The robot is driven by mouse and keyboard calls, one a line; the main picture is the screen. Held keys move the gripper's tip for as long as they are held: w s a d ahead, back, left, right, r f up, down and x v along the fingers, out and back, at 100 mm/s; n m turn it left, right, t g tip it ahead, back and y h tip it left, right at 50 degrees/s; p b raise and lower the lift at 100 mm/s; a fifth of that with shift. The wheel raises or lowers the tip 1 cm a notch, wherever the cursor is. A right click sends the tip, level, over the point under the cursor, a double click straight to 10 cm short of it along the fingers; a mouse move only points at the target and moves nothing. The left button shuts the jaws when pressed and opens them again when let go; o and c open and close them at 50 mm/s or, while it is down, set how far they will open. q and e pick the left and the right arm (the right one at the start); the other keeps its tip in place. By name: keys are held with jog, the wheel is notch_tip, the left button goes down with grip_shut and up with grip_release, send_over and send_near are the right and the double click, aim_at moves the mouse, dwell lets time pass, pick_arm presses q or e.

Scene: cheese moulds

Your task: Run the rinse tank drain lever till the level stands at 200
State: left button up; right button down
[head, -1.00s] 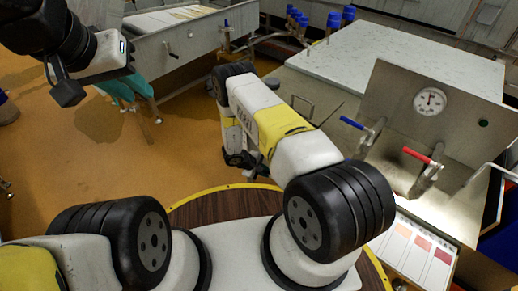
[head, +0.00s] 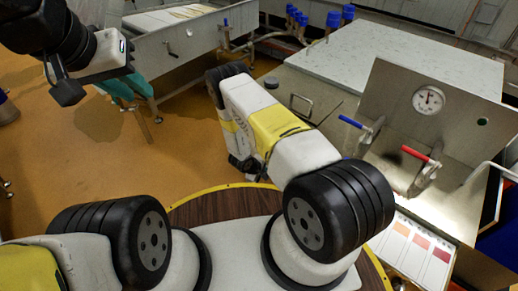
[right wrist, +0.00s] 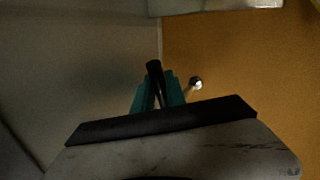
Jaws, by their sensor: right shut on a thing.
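In the right wrist view, the teal fingers of my right gripper (right wrist: 158,96) are shut on a dark, rod-like lever handle (right wrist: 153,68) beside a grey metal wall. The lever's lower part is hidden between the fingers. In the head view my right arm hides this gripper and that lever. My left gripper (head: 122,86) is at the upper left, with teal fingers partly hidden below its wrist; its opening is unclear. A round white dial gauge (head: 428,99) sits on the metal panel at the right; its needle points roughly upward, but its numbers are too small to read.
A blue-handled lever (head: 352,122) and a red-handled lever (head: 416,153) stand before the panel. A pale flat slab (head: 390,58) lies behind it. A metal trough (head: 185,48) stands at the back left. Orange floor (head: 185,140) is open at the left.

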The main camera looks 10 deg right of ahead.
jog(key=shift+s+d+f+m+t+y, duration=0.1)
jog(key=shift+s+f+m+t+y, duration=0.05)
jog(key=shift+f+t+y, duration=0.2)
jog(key=shift+s+d+f+m+t+y, duration=0.15)
jog(key=shift+f+t+y, duration=0.1)
jog(key=shift+f+t, duration=0.15)
jog(key=shift+a+f+m+t+y, duration=0.1)
jog(key=shift+f+m+t+y, duration=0.2)
jog(key=shift+f+t+y, duration=0.3)
jog(key=shift+w, duration=0.1)
jog(key=c, duration=1.6)
grip_release()
jog(key=shift+c, duration=0.2)
jog(key=v, duration=0.7)
jog(key=shift+s+a+r, duration=0.2)
jog(key=shift+s+r, duration=0.05)
jog(key=shift+r, duration=0.05)
